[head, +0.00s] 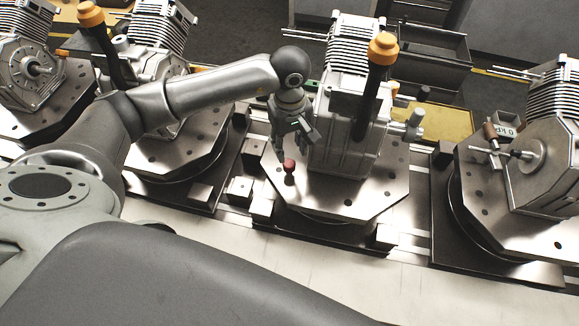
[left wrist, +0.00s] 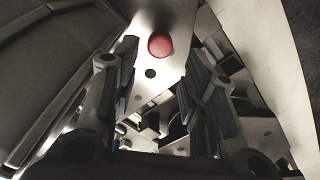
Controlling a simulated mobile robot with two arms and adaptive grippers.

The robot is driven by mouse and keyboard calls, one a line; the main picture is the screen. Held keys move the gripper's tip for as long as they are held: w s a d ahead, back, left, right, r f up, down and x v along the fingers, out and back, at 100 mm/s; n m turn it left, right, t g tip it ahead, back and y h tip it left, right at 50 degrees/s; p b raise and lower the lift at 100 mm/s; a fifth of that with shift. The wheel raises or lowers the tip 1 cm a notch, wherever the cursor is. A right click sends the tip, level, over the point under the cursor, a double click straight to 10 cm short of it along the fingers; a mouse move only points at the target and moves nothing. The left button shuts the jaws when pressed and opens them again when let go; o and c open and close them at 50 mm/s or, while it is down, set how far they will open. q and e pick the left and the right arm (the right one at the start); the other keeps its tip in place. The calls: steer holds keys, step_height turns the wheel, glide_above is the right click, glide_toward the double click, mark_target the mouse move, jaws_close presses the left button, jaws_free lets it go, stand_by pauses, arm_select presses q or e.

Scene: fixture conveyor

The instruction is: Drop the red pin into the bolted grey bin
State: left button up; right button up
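The red pin (head: 289,166) stands on the metal fixture plate in front of the middle engine block. It also shows as a round red top in the left wrist view (left wrist: 160,44), near a dark hole in the plate. My left gripper (head: 294,148) is just above and behind the pin, pointing down. Its two fingers are spread apart (left wrist: 160,85), with nothing between them, and the pin lies beyond the fingertips. A dark grey open bin (head: 444,82) stands behind the middle engine; I cannot see whether it is bolted. My right gripper is not in view.
The middle engine block (head: 345,130) with an orange-capped dark post (head: 383,48) stands right beside my left gripper. Other engines on plates stand left and right. The front conveyor strip (head: 415,285) is clear.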

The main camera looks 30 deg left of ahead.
mark_target(290, 163)
arm_select(q)
step_height(290, 163, down, 4)
steer(key=shift+d+r+b, duration=0.1)
steer(key=shift+r+b, duration=0.1)
steer(key=shift+b, duration=0.4)
steer(key=f+b, duration=0.1)
steer(key=f, duration=0.4)
steer(key=shift+a, duration=0.2)
steer(key=shift+c, duration=0.4)
steer(key=c, duration=0.6)
steer(key=shift+r+b, duration=0.1)
steer(key=shift+b, duration=0.25)
